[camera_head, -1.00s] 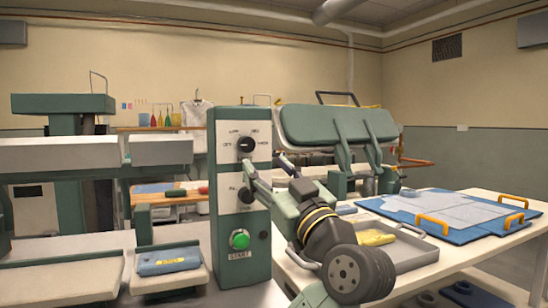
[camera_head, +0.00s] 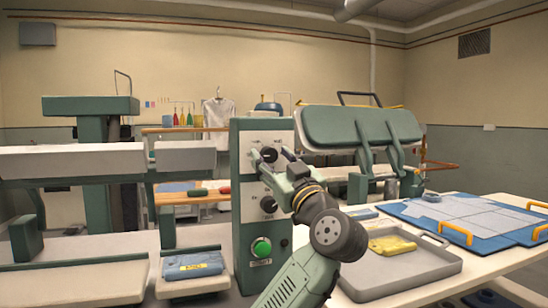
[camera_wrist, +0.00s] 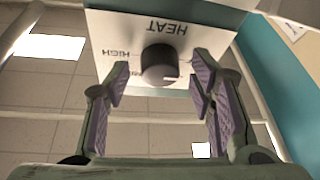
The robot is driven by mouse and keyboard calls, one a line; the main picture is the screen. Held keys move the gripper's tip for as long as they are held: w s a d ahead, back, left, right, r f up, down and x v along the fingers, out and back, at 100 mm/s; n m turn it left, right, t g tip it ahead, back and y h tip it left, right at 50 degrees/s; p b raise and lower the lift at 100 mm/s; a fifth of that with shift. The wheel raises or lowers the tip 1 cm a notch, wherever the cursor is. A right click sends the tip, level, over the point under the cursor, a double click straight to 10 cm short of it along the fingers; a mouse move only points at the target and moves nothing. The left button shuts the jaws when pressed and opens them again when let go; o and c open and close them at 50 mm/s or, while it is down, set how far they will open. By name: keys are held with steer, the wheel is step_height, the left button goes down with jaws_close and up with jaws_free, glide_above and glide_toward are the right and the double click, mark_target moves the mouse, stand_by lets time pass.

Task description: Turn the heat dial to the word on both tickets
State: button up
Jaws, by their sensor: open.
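The heat dial (camera_wrist: 158,64) is a black knob on a white plate lettered HEAT, upside down in the wrist view. HIGH reads at its left; the other words are hidden or too small. A pale mark shows on the knob's lower right edge. In the head view the upper knob (camera_head: 268,154) sits on the green control box (camera_head: 246,215). My gripper (camera_wrist: 160,80) is open, its purple-padded fingers on either side of the dial; I cannot tell whether they touch it. It also shows before the box in the head view (camera_head: 277,168). I cannot identify the two tickets.
A second black knob (camera_head: 268,204) and a green START button (camera_head: 261,248) are below. A blue bundle with a yellow label (camera_head: 193,265) lies left. A grey tray (camera_head: 400,275) holds a yellow cloth (camera_head: 391,244). A green padded press (camera_head: 360,130) stands behind.

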steer(key=shift+c, duration=0.2)
steer(key=c, duration=1.1)
